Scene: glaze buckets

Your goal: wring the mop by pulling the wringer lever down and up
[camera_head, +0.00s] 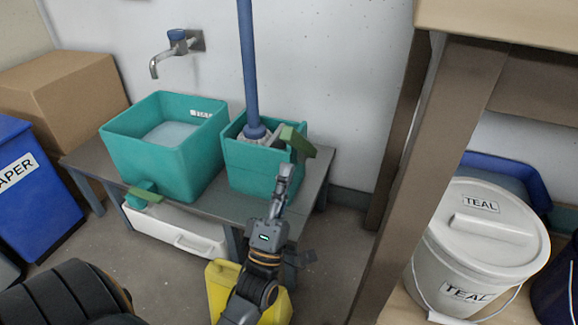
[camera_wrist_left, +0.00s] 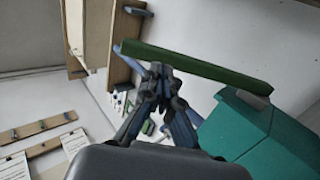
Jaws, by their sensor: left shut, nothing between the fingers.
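The teal wringer bucket (camera_head: 262,173) stands on the right part of a low grey bench. The mop stands in it, its blue handle (camera_head: 248,70) upright and its pale head partly hidden inside. The green wringer lever (camera_head: 297,141) sticks out at the bucket's right rim. In the left wrist view the lever (camera_wrist_left: 200,64) is a long green bar running across, just beyond the fingertips. My left gripper (camera_head: 286,171) is shut and empty just below the lever, in front of the bucket; it also shows in the wrist view (camera_wrist_left: 160,72). I cannot tell whether it touches the lever. My right gripper is not in view.
A teal tub (camera_head: 170,160) with pale liquid stands left on the bench (camera_head: 222,205), under a wall tap (camera_head: 178,42). A yellow container (camera_head: 218,285) is on the floor beside my left arm. A wooden post (camera_head: 440,150) and a TEAL-labelled bucket (camera_head: 478,240) are at right.

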